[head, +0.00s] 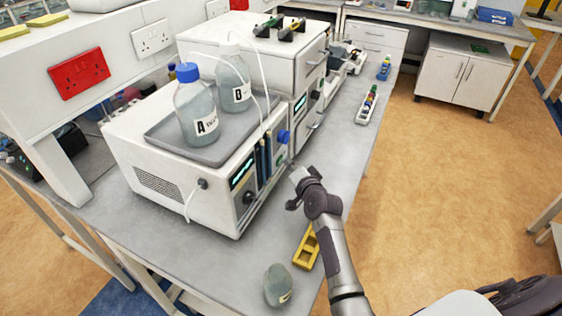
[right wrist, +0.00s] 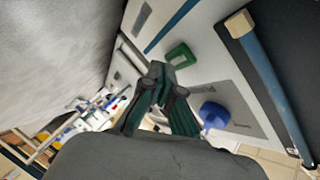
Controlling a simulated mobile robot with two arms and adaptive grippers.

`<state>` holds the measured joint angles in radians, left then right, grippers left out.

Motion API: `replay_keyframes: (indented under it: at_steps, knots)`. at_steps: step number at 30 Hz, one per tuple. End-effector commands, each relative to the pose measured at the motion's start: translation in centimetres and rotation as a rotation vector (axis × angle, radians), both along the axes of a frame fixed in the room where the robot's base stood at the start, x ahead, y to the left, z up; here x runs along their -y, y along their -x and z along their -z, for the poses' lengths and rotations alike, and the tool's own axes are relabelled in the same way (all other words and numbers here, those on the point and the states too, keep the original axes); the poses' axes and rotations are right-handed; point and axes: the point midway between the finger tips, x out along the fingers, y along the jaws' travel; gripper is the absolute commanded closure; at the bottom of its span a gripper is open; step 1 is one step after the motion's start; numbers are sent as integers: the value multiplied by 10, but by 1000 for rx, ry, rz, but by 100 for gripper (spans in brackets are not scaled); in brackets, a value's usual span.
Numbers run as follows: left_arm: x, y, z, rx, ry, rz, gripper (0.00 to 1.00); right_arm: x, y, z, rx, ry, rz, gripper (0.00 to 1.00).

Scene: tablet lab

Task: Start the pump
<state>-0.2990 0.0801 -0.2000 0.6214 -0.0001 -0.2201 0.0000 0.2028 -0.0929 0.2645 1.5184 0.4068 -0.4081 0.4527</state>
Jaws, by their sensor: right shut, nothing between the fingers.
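The pump (head: 225,200) is a white bench unit with a lit display (head: 242,172) on its front. Its front panel fills much of the right wrist view, with a green button (right wrist: 181,54) and a blue knob (right wrist: 214,117). The blue knob also shows in the head view (head: 283,137). My right gripper (head: 295,173) is in front of the panel, its fingers shut and empty. In the right wrist view the fingertips (right wrist: 158,72) appear right beside the green button; I cannot tell if they touch it. My left gripper is out of view.
Bottle A (head: 197,112) and bottle B (head: 234,82) stand in a grey tray (head: 160,138) on top, with thin tubing. A yellow rack (head: 306,249) and a rounded glass vessel (head: 277,285) are near the bench's front end. The bench (head: 345,140) is mostly clear right of the units.

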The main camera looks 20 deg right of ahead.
Motion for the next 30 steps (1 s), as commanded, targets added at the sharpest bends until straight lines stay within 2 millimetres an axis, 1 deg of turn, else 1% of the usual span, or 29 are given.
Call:
replay_keyframes:
  at_steps: [8,17,30]
  knots:
    - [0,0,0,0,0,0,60,0,0,0,0,0,0,100]
    - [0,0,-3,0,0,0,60,-6,-7,-1,1,-1,0,100]
    - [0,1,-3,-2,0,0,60,-7,-7,0,-1,0,-1,100]
